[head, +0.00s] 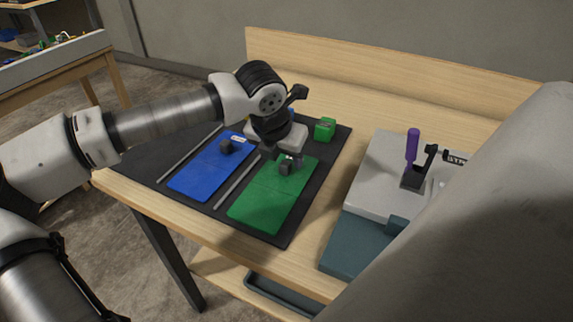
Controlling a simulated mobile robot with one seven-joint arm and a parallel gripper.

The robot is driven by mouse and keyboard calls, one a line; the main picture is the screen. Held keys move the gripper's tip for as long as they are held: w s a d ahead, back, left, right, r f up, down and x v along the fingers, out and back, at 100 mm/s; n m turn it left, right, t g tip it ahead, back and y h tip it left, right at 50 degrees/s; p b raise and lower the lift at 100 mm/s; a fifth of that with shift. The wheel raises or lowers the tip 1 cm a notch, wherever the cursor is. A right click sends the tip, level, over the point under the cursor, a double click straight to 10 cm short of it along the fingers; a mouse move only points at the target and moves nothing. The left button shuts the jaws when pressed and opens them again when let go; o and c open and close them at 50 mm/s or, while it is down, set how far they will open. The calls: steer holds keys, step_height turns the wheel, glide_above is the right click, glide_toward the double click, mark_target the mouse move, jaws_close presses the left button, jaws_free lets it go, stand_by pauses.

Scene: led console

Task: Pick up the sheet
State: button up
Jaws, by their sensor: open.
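Two flat sheets lie on a black mat (281,232) on the wooden table. The blue sheet (200,178) is on the left and has a dark grey block and a small white label on it. The green sheet (265,204) is on the right, with a dark grey block (286,168) on its far part. My gripper (283,160) is over the far end of the green sheet, close to that block. It is open. Whether its fingers touch the block cannot be told. My wrist hides the mat behind the sheets.
Thin grey rails (238,181) lie beside the sheets. A green block (325,129) stands at the mat's far right. A grey and teal console (375,190) with a purple-handled lever (412,150) stands to the right. A raised wooden board (370,75) edges the table's back.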

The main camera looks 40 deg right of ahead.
steer(key=shift+x, duration=0.85)
steer(key=shift+c, duration=0.5)
steer(key=shift+r, duration=0.1)
jaws_close()
